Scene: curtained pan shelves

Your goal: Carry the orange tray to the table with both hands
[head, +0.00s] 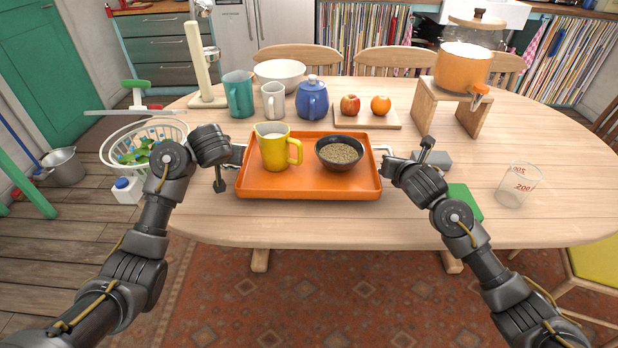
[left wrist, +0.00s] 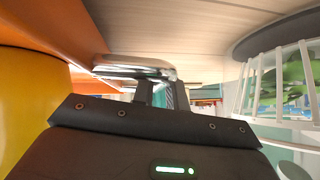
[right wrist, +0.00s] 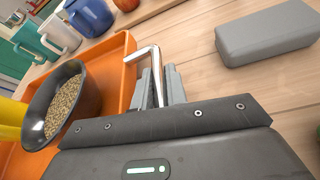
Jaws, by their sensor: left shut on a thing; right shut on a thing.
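The orange tray (head: 310,193) is over the front middle of the wooden table (head: 220,222), roughly level. I cannot tell whether its base touches the tabletop. It carries a yellow jug (head: 273,152) with white contents and a dark bowl (head: 340,164) of brown grains, both upright. My left gripper (head: 238,154) is shut on the tray's left metal handle (left wrist: 135,65). My right gripper (head: 383,162) is shut on the right metal handle (right wrist: 152,62). The tray's orange wall also shows in the right wrist view (right wrist: 118,78).
Behind the tray stand a teal jug (head: 238,95), a white mug (head: 273,102), a blue teapot (head: 312,100) and a fruit board (head: 365,118). To the right are a grey block (head: 436,160), a green item (head: 465,202), a measuring cup (head: 518,186) and an orange pot on a wooden stand (head: 425,105).

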